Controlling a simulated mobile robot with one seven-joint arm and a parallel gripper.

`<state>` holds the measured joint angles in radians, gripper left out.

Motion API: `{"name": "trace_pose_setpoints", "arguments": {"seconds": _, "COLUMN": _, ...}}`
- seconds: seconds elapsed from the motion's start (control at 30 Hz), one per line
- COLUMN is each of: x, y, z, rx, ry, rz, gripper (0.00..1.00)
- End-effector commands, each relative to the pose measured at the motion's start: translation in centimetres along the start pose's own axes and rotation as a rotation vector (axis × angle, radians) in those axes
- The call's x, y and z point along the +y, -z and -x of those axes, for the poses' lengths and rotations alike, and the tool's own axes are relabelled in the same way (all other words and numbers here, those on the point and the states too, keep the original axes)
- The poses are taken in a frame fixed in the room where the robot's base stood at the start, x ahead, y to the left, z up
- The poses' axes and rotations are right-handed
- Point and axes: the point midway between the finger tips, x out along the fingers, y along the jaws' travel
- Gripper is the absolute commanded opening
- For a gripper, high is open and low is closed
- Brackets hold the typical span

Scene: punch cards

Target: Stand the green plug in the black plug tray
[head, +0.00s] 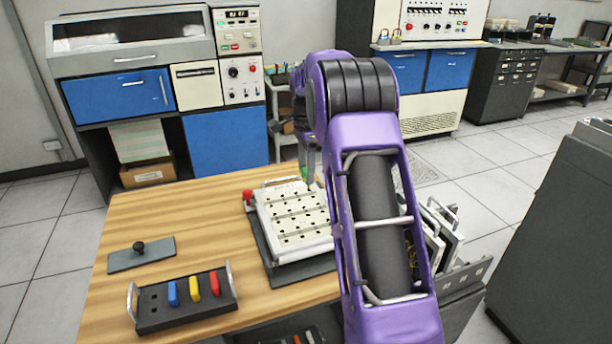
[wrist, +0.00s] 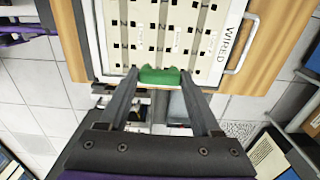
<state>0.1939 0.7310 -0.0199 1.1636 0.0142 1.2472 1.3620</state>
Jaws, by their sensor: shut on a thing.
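The green plug (wrist: 160,76) is between the fingertips of my gripper (wrist: 160,80) in the wrist view, and the jaws are shut on it. In the head view my gripper (head: 307,176) is at the far edge of the white punched board, mostly hidden behind my purple arm, and only a bit of green shows there. The black plug tray (head: 188,317) lies at the front left of the wooden table, well away from my gripper. A blue, a yellow and a red plug stand in it, and empty holes show at its left end.
The white board (head: 292,220) with rows of square holes sits on a dark base, a red knob (head: 248,195) at its corner. A grey plate with a black knob (head: 141,254) lies behind the tray. Bare table (head: 190,215) lies between board and tray.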

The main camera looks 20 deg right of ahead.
Motion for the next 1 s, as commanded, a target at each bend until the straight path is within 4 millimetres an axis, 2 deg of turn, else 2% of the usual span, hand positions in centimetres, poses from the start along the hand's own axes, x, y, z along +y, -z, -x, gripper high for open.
{"name": "trace_pose_setpoints", "arguments": {"seconds": 0.73, "x": 0.0, "y": 0.0, "z": 4.0, "rx": 0.000, "ry": 0.000, "rz": 0.001, "gripper": 0.25}}
{"name": "trace_pose_setpoints", "arguments": {"seconds": 1.0, "x": 0.0, "y": 0.0, "z": 4.4, "rx": 0.000, "ry": 0.000, "rz": 0.001, "gripper": 0.25}}
